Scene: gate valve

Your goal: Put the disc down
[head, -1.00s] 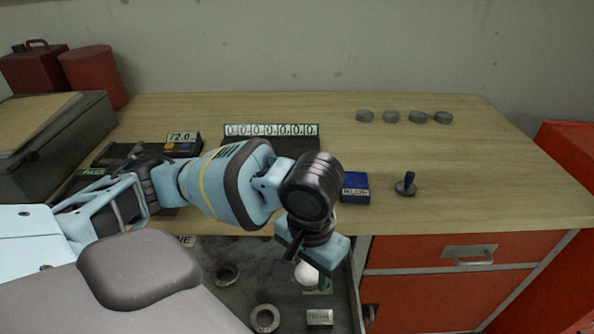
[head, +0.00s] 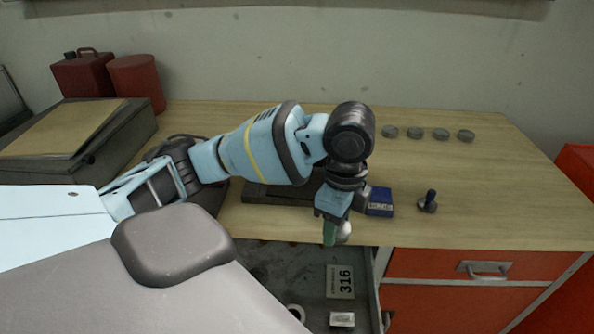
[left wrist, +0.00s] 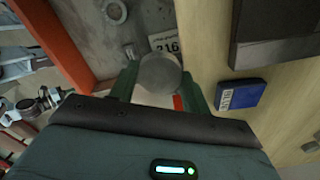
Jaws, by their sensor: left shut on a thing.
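My left gripper (head: 337,232) hangs down over the bench's front edge and the open drawer. Its green fingers are shut on a pale grey disc (left wrist: 159,74). In the left wrist view the disc sits between the two fingertips, with its round face showing. In the head view only a pale part of the disc (head: 345,232) shows beside a finger. My right gripper is in neither view.
A blue box (head: 380,202) and a dark knobbed stand (head: 428,203) are on the bench. Several grey discs (head: 415,133) line the back. The bench's right side (head: 490,190) is clear.

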